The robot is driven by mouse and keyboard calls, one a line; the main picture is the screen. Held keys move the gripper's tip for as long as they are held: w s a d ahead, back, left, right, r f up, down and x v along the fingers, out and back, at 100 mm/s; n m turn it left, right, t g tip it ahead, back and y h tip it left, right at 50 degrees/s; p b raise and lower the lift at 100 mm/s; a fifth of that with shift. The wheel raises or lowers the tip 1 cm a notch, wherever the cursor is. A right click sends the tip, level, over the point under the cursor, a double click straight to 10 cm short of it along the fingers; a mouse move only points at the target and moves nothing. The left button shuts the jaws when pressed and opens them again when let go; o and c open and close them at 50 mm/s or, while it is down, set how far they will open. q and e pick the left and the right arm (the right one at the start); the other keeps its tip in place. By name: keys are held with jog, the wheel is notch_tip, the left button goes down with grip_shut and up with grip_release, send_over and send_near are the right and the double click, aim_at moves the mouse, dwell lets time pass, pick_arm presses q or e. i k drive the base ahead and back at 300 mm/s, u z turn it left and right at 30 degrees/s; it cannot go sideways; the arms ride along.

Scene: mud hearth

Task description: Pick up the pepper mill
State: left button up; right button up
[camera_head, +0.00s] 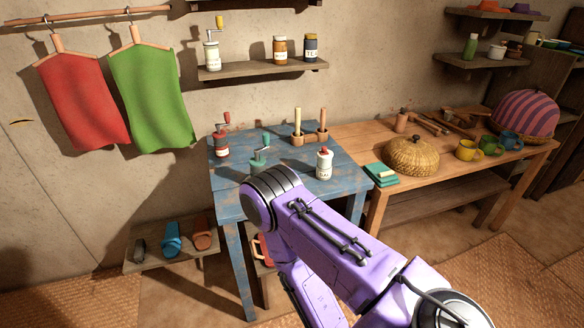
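Three hand mills with cranks are in view, and I cannot tell from their labels which is the pepper mill. A dark red mill (221,147) with a red-knobbed crank stands upright at the back left of the blue table (232,178). A pale mill (212,55) with a yellow crank stands on the wall shelf. My arm, coming from the lower right, reaches over the table's front edge. No gripper fingers are visible on it, and my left arm is not seen.
A white bottle (324,164) with a red cap and a wooden holder (310,137) share the blue table. The wooden table (350,140) on the right carries teal cloths (381,174), a basket (411,156) and mugs. Two jars (280,51) stand on the wall shelf.

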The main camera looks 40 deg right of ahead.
aim_at(256, 167)
jog(key=z, duration=1.4)
jog(key=i, duration=0.1)
jog(key=u, duration=0.05)
